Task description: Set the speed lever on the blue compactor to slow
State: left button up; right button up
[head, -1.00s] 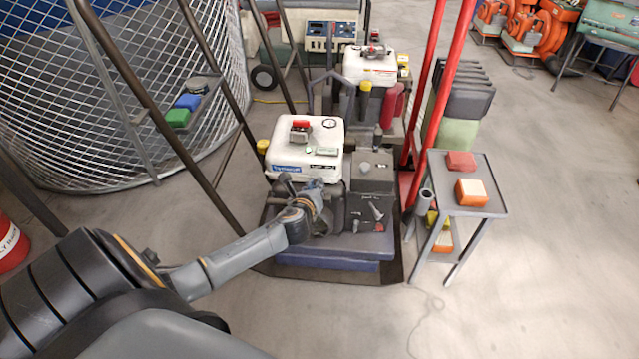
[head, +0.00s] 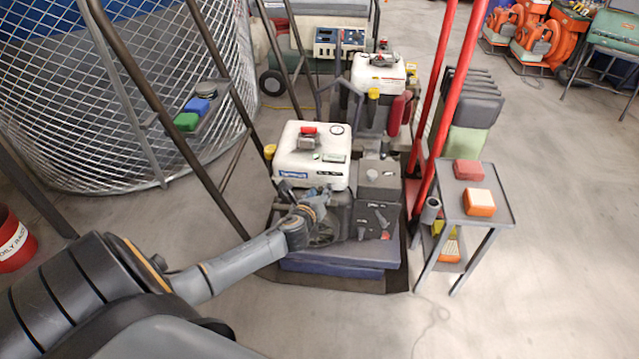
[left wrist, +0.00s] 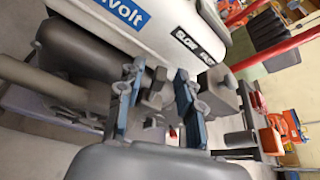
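The blue compactor (head: 335,259) stands in the middle of the head view, with a white tank (head: 305,166) on top and a blue base. The left wrist view shows a "SLOW FAST" label (left wrist: 196,45) on the white housing. My left gripper (head: 326,194) is just below the tank's front. In the left wrist view its two blue-padded fingers (left wrist: 156,104) are apart, below and left of the label. A grey part (left wrist: 157,88) shows between them; I cannot tell whether it is the speed lever or whether they touch it. My right gripper is in no view.
A grey side table (head: 478,216) with red and orange blocks stands right of the compactor. Red uprights (head: 446,105) rise between them. A dark ladder frame (head: 160,95) and a mesh drum (head: 60,135) stand at left. The floor at front right is clear.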

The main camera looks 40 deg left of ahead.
pick_arm(q)
jog(key=v, duration=1.2)
dwell(0.4)
